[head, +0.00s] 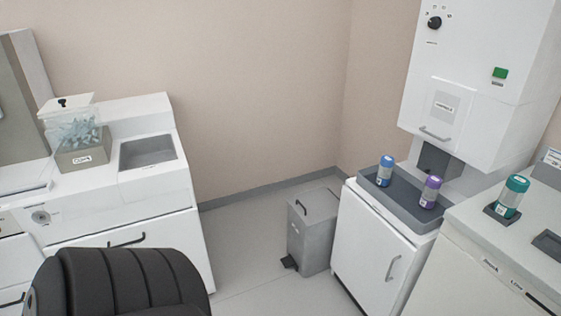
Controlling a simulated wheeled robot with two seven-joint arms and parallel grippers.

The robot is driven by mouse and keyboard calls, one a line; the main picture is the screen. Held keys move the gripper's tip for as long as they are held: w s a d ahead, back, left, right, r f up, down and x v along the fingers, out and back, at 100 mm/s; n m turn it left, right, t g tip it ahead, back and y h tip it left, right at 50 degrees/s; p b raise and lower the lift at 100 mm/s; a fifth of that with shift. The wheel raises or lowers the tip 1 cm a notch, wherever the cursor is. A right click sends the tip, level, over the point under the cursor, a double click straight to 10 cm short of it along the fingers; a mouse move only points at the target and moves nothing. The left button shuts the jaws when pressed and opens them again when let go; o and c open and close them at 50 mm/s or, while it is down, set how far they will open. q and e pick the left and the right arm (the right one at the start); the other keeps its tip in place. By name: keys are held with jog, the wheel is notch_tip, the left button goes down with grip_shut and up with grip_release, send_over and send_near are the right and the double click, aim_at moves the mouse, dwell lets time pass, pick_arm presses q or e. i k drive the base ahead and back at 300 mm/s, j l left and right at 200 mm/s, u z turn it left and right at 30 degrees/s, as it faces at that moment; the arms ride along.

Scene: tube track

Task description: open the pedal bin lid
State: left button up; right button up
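The pedal bin (312,240) is a grey box standing on the floor in the middle right of the head view, beside a white cabinet. Its lid (316,202) is down and has a dark handle on top. A black pedal (290,262) sticks out low on its left side. Neither of my grippers shows in this view.
A black chair (118,284) stands at the front left. A white counter (145,203) with a clear box of tubes (77,132) is behind it. A white cabinet (370,245) under a tall machine stands right of the bin. The floor (243,262) left of the bin is clear.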

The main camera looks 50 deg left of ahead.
aim_at(316, 206)
jog(key=u, duration=1.35)
